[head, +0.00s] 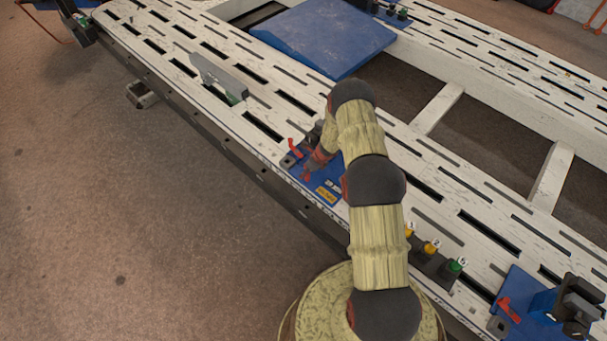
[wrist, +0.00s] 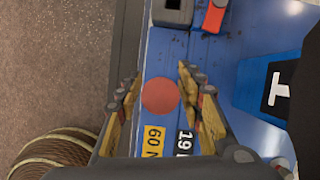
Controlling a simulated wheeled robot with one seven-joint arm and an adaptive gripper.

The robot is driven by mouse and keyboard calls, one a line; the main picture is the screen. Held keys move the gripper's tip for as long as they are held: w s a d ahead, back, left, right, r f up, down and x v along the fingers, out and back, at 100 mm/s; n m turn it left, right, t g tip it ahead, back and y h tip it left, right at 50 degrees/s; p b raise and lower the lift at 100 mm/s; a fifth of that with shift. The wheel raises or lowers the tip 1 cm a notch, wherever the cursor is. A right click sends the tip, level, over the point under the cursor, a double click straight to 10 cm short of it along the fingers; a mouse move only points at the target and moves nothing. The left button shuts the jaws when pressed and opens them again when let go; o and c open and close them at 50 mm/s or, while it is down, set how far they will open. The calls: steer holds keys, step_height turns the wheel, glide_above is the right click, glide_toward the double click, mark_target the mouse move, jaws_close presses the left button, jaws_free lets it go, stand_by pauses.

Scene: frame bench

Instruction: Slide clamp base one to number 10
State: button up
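A blue clamp base (head: 310,182) lies on the near white beam, under my gripper (head: 322,155). In the wrist view its blue plate (wrist: 215,75) carries a yellow label reading 60 N and a label reading 19. A round red knob (wrist: 161,96) stands between the two fingers of my gripper (wrist: 160,76). The fingers are apart, one on each side of the knob; the right one is very close to it, and I cannot tell whether it touches. A second blue clamp base (head: 518,284) is at the lower right. I cannot read a number 10 anywhere.
The white slotted beam (head: 285,97) runs diagonally, with a grey upright plate (head: 219,78) farther up. Coloured buttons (head: 431,248) stand on the beam right of my arm. A blue panel (head: 323,36) lies across the frame. Brown floor (head: 130,210) is clear at left.

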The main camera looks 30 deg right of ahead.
steer(key=shift+b+x, duration=0.35)
steer(key=shift+x, duration=1.15)
steer(key=shift+r, duration=0.1)
steer(key=shift+c, duration=0.8)
steer(key=c, duration=0.7)
jaws_close()
